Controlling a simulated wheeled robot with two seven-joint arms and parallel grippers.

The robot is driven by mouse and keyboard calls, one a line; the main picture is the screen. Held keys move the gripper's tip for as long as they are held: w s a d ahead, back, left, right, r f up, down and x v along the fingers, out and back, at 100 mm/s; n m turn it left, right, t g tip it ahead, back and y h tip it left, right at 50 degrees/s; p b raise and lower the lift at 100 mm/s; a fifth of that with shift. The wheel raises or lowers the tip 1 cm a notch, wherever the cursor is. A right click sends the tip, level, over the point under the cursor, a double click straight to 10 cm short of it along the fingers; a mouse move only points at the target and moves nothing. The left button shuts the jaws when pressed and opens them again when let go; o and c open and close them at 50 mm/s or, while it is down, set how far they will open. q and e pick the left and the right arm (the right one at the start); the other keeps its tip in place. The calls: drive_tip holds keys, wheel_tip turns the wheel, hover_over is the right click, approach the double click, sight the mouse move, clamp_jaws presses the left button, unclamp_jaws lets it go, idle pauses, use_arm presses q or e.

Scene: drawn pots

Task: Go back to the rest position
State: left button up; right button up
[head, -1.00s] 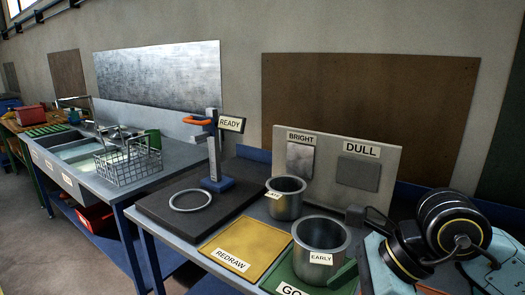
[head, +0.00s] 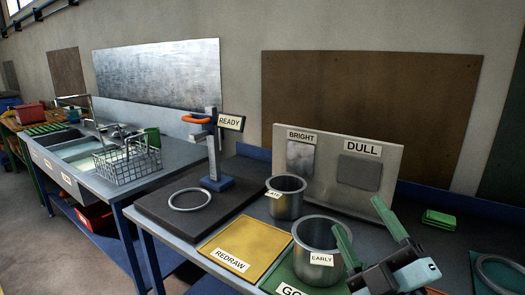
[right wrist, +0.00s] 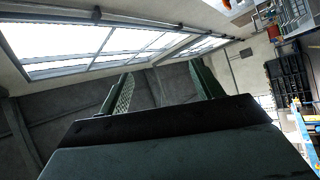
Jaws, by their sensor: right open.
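My right gripper (head: 366,240) shows at the lower right of the head view, its two green fingers spread apart with nothing between them. It is in front of the metal pot tagged EARLY (head: 320,234), and I cannot tell whether it touches it. In the right wrist view the open fingers (right wrist: 160,90) point up towards the windows, with nothing between them. A smaller pot tagged LATE (head: 286,204) stands behind the EARLY pot. My left gripper is not in view.
The yellow REDRAW mat (head: 240,245) is bare. The EARLY pot stands on the green mat (head: 290,280). A board with BRIGHT and DULL plates (head: 390,200) stands behind. A stand with a READY sign (head: 215,160) is on a dark slab. A green folded item (head: 439,220) lies at right.

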drive_tip(key=s+d+f+m+g+h, duration=0.2)
drive_tip(key=d+f+m+g+h, duration=0.15)
drive_tip(key=f, duration=0.35)
drive_tip(key=s+d+f+m+g+h, duration=0.2)
drive_tip(key=f+m+g, duration=0.15)
drive_tip(key=f, duration=0.45)
drive_tip(key=s+d+f+m+g+h, duration=0.1)
drive_tip(key=d+f+m+g+h, duration=0.2)
drive_tip(key=f, duration=0.4)
drive_tip(key=s+a+f+m+g+y, duration=0.1)
drive_tip(key=s+f+m+g, duration=0.1)
drive_tip(key=s+f+g, duration=0.45)
drive_tip(key=s+a+f+m+g+y, duration=0.15)
drive_tip(key=s+f, duration=0.25)
drive_tip(key=s, duration=0.5)
wheel_tip(320, 180, down, 24)
drive_tip(key=s+r+g+h, duration=0.1)
drive_tip(key=g, duration=0.1)
drive_tip(key=s+d+f+g, duration=0.1)
drive_tip(key=s+d+f, duration=0.2)
drive_tip(key=s+f, duration=1.4)
drive_tip(key=shift+s+d, duration=0.15)
drive_tip(key=shift+d, duration=0.05)
